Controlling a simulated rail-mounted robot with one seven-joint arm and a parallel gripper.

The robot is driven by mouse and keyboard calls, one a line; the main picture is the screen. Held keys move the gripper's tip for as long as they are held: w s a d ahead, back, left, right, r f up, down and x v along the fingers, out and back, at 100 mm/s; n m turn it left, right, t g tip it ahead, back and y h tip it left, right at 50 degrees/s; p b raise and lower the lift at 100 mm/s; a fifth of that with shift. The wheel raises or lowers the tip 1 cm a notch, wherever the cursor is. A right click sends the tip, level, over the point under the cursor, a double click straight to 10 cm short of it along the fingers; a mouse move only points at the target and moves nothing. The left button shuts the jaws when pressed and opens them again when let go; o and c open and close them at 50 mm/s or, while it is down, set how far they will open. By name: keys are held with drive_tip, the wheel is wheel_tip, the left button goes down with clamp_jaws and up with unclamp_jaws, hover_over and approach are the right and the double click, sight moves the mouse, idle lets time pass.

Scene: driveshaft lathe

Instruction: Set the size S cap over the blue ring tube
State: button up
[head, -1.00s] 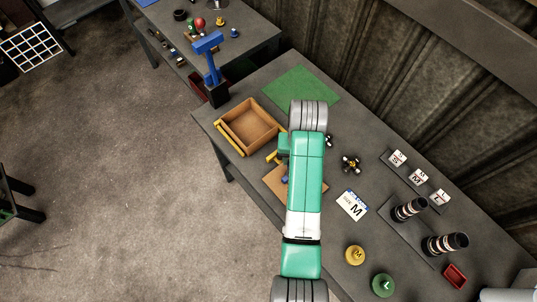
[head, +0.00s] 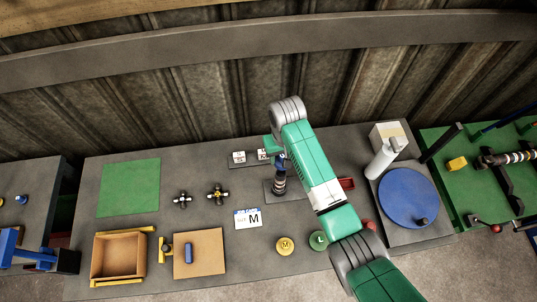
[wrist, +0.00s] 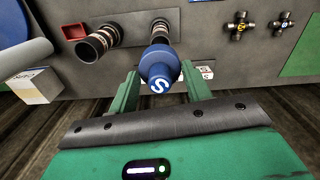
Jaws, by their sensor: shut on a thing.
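My gripper (wrist: 159,74) is shut on the blue size S cap (wrist: 158,66), which is marked with a white S. In the wrist view the cap lines up with a dark banded tube (wrist: 160,28) beyond it. In the head view the cap (head: 282,158) is partly hidden by my arm, with the upright banded tube (head: 280,184) just below. I cannot tell if cap and tube touch, nor clearly make out the tube's ring colour. A second, wider banded tube (wrist: 98,42) stands to the left in the wrist view; my arm hides it in the head view.
The yellow M cap (head: 285,245) and green L cap (head: 318,240) lie near the front edge. A size M card (head: 248,219), white labelled blocks (head: 239,157), a red tray (wrist: 74,31) and a blue round plate (head: 408,197) are around. A wall stands behind the table.

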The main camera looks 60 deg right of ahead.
drive_tip(key=shift+a+f, duration=0.1)
drive_tip(key=shift+f, duration=0.1)
wheel_tip(320, 180, down, 6)
drive_tip(key=b, duration=0.6)
drive_tip(key=shift+r, duration=0.15)
drive_tip(key=shift+f+b, duration=0.5)
drive_tip(key=shift+f, duration=0.55)
drive_tip(key=shift+f, duration=0.15)
drive_tip(key=o, duration=1.2)
wheel_tip(320, 180, up, 8)
drive_tip(key=shift+f, duration=0.1)
